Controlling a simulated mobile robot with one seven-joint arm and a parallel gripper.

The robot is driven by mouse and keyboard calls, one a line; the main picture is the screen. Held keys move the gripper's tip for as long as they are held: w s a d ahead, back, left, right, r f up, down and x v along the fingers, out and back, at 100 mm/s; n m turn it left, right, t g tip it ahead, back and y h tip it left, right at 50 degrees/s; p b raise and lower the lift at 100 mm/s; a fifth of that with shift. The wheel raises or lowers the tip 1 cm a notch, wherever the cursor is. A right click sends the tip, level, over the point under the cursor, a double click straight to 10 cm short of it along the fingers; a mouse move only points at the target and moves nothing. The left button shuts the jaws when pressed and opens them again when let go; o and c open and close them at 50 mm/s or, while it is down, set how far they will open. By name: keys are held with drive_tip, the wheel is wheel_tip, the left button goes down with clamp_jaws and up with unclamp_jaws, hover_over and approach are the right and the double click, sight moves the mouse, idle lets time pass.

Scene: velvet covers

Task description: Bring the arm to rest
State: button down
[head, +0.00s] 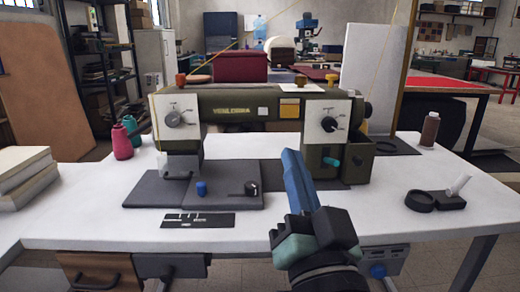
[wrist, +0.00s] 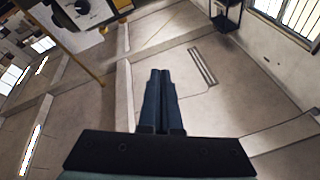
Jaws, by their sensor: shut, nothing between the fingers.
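My gripper (head: 293,165) rises from the bottom of the head view, in front of the sewing machine (head: 250,112) and to the right of its middle. Its blue fingers are together with nothing between them. The fingers hide a little of the machine's base. My arm's lower part runs out of the bottom edge of the head view.
A drawer (head: 100,272) hangs below.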

drive_tip(key=s+a+r+n+t+h, duration=0.1)
drive_tip(key=s+a+r+t, duration=0.1)
drive_tip(key=s+r, duration=0.35)
drive_tip(key=s+a+r+n+t+h+p, duration=0.1)
drive_tip(key=s+r+t, duration=0.1)
drive_tip(key=r, duration=0.6)
drive_tip(key=s+a+r+n+t+h, duration=0.1)
drive_tip(key=s+a+r+t, duration=0.1)
drive_tip(key=s+r, duration=0.35)
wheel_tip(320, 180, up, 34)
drive_tip(key=w+p, duration=0.2)
drive_tip(key=p, duration=3.2)
drive_tip(key=shift+w+d+g, duration=0.2)
drive_tip(key=shift+w+g, duration=0.1)
drive_tip(key=shift+w, duration=0.05)
